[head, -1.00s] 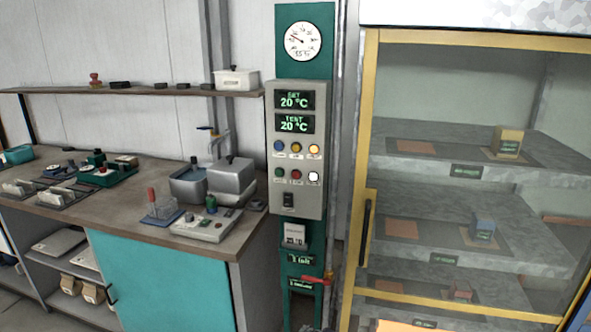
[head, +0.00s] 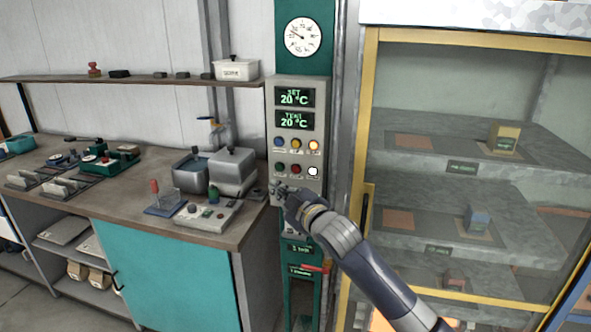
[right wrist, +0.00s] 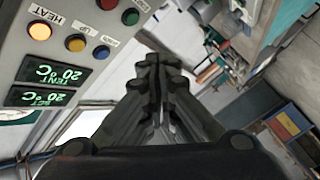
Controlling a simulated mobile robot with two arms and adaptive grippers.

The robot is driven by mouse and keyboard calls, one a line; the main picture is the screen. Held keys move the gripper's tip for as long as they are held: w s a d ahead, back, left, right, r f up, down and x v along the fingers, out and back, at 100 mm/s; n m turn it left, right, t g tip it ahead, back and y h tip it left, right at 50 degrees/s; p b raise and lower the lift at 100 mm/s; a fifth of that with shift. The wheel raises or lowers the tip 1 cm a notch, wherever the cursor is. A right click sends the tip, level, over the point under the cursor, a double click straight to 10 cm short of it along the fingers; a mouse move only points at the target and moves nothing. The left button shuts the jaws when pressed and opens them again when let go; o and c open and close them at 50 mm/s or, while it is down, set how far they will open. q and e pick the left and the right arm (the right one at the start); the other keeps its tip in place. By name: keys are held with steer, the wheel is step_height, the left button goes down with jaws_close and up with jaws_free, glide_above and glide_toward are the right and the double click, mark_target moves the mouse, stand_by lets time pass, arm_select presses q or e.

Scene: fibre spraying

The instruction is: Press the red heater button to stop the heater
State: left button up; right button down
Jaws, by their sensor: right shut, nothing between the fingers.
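The grey control panel (head: 297,105) shows two green displays reading 20 °C. Its upper row has a blue, a yellow and a lit orange button (head: 314,146). Its lower row has a green, a red (head: 296,169) and a white button (head: 313,171). My right gripper (head: 277,189) is shut and empty, just below the lower row in the head view, covering the panel's lower part. In the right wrist view, the shut fingers (right wrist: 158,62) are beside the panel; the orange button (right wrist: 39,31) is labelled HEAT and the red button (right wrist: 107,4) is cut by the top edge. Contact cannot be told.
A workbench (head: 110,195) with instruments stands left of the panel, under a shelf (head: 140,80). A glass-fronted cabinet (head: 372,100) with a yellow frame stands to the right. A red-handled valve (head: 314,268) sits below the panel.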

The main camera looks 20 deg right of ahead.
mark_target(296, 170)
steer(key=shift+w, duration=0.1)
steer(key=shift+w+d+b, duration=0.35)
steer(key=shift+w+d, duration=0.5)
steer(key=shift+w, duration=0.35)
steer(key=shift+w+d+b, duration=0.3)
steer(key=shift+w+d, duration=0.5)
steer(key=shift+w, duration=0.35)
steer(key=shift+w+d+b, duration=0.35)
steer(key=shift+w+d, duration=0.5)
steer(key=shift+w, duration=0.35)
steer(key=shift+w, duration=0.1)
steer(key=shift+w+d, duration=0.2)
